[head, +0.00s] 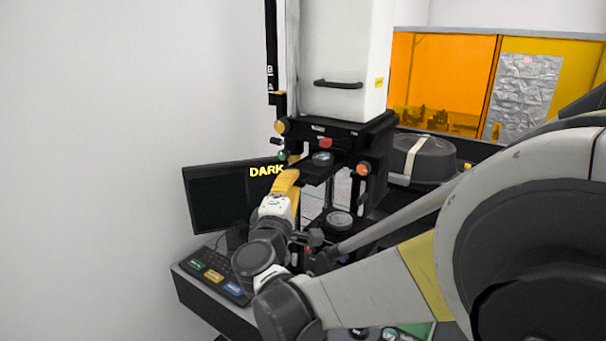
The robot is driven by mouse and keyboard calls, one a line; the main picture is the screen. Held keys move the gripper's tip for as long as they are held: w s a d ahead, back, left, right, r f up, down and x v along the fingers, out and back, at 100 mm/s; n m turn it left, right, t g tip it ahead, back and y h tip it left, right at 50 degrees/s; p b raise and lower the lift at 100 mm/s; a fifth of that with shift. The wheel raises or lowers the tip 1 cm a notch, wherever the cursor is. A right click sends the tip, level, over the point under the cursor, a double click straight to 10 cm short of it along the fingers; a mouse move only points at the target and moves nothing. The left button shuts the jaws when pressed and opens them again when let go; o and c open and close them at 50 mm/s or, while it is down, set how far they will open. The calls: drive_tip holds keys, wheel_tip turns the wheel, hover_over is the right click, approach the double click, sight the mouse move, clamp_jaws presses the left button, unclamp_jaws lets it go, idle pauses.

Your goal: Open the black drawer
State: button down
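A flat black tray (309,173) juts from the front of the black instrument housing (350,133), below the white column. It carries a small round glassy disc (322,158). It looks like the black drawer, but no other label confirms that. My arm reaches in from the right and bends up toward the tray's left side. Its yellow and white end section, with my gripper (291,164), is at the tray's left edge in this view. The fingers are too small and partly hidden, so I cannot tell whether they touch the tray or are open.
A monitor (215,200) reading DARK stands left, behind my arm. A keypad with coloured keys (213,275) lies on the bench below. A round stage (339,221) sits under the tray. A dark round case (422,158) and orange panels (440,75) are at right.

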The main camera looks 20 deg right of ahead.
drive_tip(key=shift+s+a, duration=0.65)
drive_tip(key=shift+a, duration=0.15)
drive_tip(key=shift+s+a, duration=0.6)
drive_tip(key=shift+a, duration=0.2)
drive_tip(key=c, duration=1.5)
unclamp_jaws()
drive_tip(key=v, duration=1.2)
